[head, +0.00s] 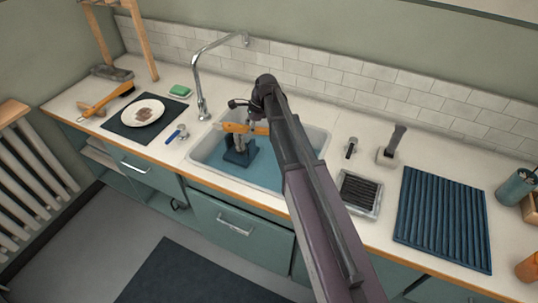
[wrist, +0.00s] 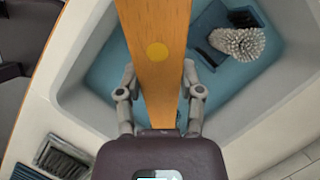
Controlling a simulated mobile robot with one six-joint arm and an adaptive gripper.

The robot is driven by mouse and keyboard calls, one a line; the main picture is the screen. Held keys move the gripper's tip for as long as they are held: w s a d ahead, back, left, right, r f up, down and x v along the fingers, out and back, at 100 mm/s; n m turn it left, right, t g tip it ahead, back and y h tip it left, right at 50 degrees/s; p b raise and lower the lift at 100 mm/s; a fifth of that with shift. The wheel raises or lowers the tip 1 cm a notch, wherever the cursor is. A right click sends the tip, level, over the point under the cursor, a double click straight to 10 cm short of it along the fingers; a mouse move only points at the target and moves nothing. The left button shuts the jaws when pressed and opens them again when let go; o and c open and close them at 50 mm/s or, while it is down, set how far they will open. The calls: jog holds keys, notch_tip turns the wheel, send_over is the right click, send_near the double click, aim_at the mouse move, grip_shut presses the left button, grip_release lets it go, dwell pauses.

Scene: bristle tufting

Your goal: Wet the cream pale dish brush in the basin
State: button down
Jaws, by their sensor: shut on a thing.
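My gripper (wrist: 160,92) is shut on a flat orange wooden handle (wrist: 157,52) with a yellow dot on it. The handle also shows in the head view (head: 236,127), above the basin (head: 196,160). The basin has a blue, water-like surface inside. A pale, cream-grey bristle head (wrist: 238,43) shows over the basin in the wrist view, to the right of the handle. A dark blue block (head: 239,157) is in the basin close to it. I cannot tell whether the bristle head belongs to the held handle. The handle's far end is out of the wrist view.
A chrome tap (head: 201,95) rises behind the basin. To the left are a plate (head: 143,112) on a dark mat, a green sponge (head: 180,90) and a blue-handled tool (head: 176,134). To the right are a bristled tray (head: 376,210), a grey block tool (head: 389,157) and a ribbed blue mat (head: 443,220).

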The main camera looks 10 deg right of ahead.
jog(key=shift+r+p, duration=1)
jog(key=shift+r, duration=0.2)
jog(key=shift+r, duration=0.1)
dwell(1.6)
jog(key=shift+r+p, duration=1.9)
jog(key=shift+p, duration=0.1)
